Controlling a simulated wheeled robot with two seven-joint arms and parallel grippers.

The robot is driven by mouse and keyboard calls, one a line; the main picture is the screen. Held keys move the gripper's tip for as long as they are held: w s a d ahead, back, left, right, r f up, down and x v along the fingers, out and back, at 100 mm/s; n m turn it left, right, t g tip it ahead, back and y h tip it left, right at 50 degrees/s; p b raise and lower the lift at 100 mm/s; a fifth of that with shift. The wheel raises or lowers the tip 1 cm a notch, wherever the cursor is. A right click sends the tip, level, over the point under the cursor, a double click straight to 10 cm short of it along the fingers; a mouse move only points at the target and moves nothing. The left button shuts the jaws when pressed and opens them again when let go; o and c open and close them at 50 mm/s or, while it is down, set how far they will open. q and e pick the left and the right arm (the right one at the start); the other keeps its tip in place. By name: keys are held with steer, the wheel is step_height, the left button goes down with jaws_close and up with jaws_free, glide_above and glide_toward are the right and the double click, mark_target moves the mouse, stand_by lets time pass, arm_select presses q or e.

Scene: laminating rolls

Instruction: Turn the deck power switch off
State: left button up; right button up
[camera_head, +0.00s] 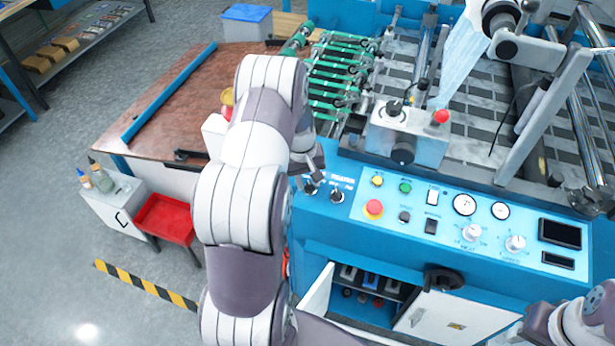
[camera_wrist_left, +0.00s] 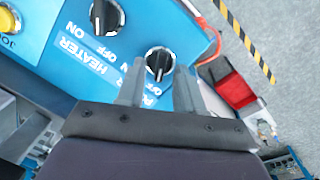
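The deck power switch appears as a black rotary knob (camera_wrist_left: 158,60) on the blue panel in the left wrist view, with ON and OFF lettering partly hidden by my finger. In the head view it is the left one of two knobs (camera_head: 310,188). A second knob (camera_wrist_left: 105,16), marked HEATER, sits beside it. My left gripper (camera_wrist_left: 157,80) is open, with one finger on either side of the power knob. Whether the fingers touch it cannot be told. In the head view the left gripper (camera_head: 306,165) is just above the knob, partly hidden by my arm.
A red emergency button (camera_head: 374,208), dials and buttons lie right of the knobs on the panel. A control box (camera_head: 408,138) stands behind. The open cabinet (camera_head: 360,300) is below.

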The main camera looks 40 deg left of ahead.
arm_select(q)
step_height(320, 180, up, 12)
steer(key=s+a+b, duration=0.1)
steer(key=b, duration=0.1)
steer(key=shift+r, duration=0.25)
